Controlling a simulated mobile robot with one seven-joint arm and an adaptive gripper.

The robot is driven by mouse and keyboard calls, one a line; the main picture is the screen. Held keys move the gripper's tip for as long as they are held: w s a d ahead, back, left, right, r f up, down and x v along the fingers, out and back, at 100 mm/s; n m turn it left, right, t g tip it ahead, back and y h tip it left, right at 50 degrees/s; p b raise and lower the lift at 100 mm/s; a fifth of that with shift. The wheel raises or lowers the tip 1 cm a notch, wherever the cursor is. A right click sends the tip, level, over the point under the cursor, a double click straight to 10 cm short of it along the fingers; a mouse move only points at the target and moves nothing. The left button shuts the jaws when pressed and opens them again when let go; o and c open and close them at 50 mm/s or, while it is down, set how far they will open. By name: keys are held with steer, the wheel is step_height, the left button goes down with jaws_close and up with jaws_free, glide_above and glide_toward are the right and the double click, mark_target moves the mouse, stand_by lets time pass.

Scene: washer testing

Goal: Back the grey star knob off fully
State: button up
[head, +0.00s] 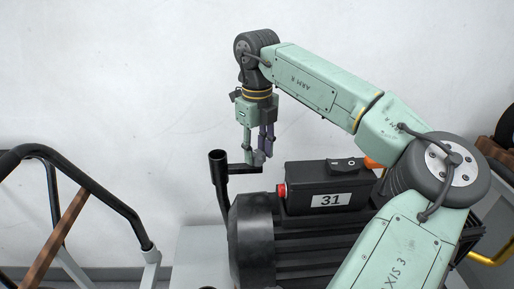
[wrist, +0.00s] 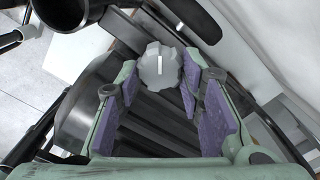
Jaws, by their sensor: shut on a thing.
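The grey star knob (wrist: 160,68) shows in the wrist view between the purple pads of my gripper (wrist: 160,76). It is a lobed grey disc with a white line on its face, and the line points roughly up and down in the picture. My gripper is shut on it, with one finger on each side. In the head view my gripper (head: 258,150) points straight down, and the knob (head: 259,159) shows small at its fingertips, beside the black arm of a machine. The knob's stem is hidden.
A black motor housing (head: 252,245) stands below, with a box labelled 31 (head: 330,200), a red button (head: 282,191) and a rocker switch (head: 345,163). A black upright tube (head: 219,180) stands close left of my gripper. A trolley handle (head: 95,190) is at left.

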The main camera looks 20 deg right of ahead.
mark_target(257, 153)
steer(key=n, duration=0.5)
steer(key=shift+n+p, duration=0.3)
steer(key=shift+w+n, duration=0.1)
steer(key=shift+n, duration=2.1)
steer(key=o, duration=1.2)
steer(key=shift+c, duration=0.2)
step_height(257, 153, up, 12)
